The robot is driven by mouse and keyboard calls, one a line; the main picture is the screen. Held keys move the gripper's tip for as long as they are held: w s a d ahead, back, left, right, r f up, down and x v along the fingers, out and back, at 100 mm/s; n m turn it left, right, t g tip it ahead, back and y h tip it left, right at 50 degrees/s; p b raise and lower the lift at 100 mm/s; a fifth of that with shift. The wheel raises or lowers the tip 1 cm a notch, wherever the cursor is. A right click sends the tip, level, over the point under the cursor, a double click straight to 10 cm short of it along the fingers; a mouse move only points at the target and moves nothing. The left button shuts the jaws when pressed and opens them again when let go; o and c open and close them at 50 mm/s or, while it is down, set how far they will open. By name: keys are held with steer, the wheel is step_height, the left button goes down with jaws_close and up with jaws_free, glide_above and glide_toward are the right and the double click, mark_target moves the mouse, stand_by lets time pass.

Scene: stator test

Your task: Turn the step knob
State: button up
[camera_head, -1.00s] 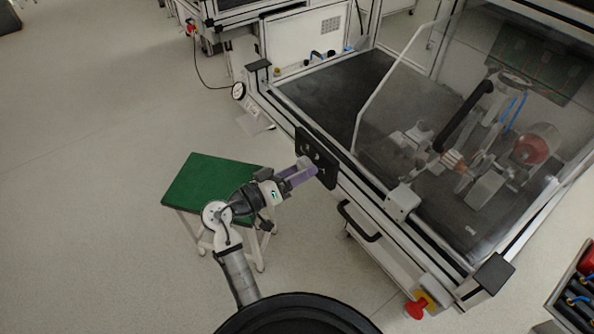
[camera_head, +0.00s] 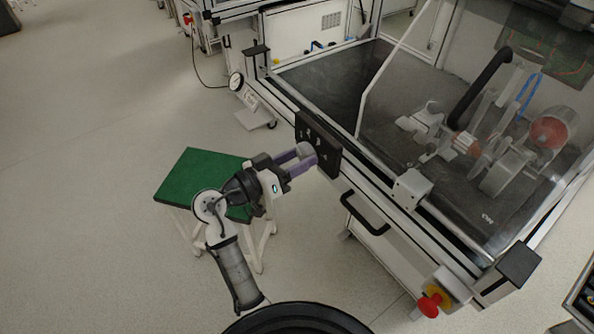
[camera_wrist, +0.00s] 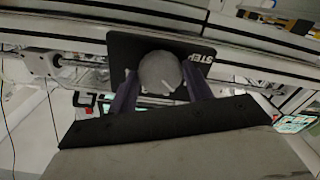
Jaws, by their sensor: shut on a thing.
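The step knob (camera_wrist: 160,73) is a round grey knob with a white pointer line, on a black panel (camera_wrist: 122,46) marked "STEP" in the wrist view. The pointer slants toward the lower right there. My gripper (camera_wrist: 163,88) has its two purple fingers on either side of the knob and is shut on it. In the head view my gripper (camera_head: 303,157) reaches to the black panel (camera_head: 326,150) on the front of the test bench. The fingers partly hide the knob in that view.
The bench (camera_head: 408,213) has a clear cover over machinery. A black handle (camera_head: 364,214) sits below the panel, and a red emergency button (camera_head: 430,305) is at the lower right. A green-topped stool (camera_head: 185,178) stands close beside my arm. Open floor lies to the left.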

steer(key=m+b, duration=0.1)
steer(key=b, duration=0.1)
steer(key=m+b, duration=0.2)
steer(key=b, duration=0.1)
steer(key=shift+f, duration=0.3)
steer(key=m+b, duration=0.1)
steer(key=b, duration=0.1)
steer(key=shift+r+m+b, duration=0.2)
steer(key=shift+m+b, duration=0.1)
steer(key=shift+m, duration=0.1)
steer(key=shift+r+m, duration=0.15)
steer(key=shift+m, duration=0.15)
steer(key=o, duration=1)
steer(key=shift+a, duration=0.1)
steer(key=b+v, duration=0.1)
steer(key=v, duration=1.2)
steer(key=shift+s+a, duration=0.25)
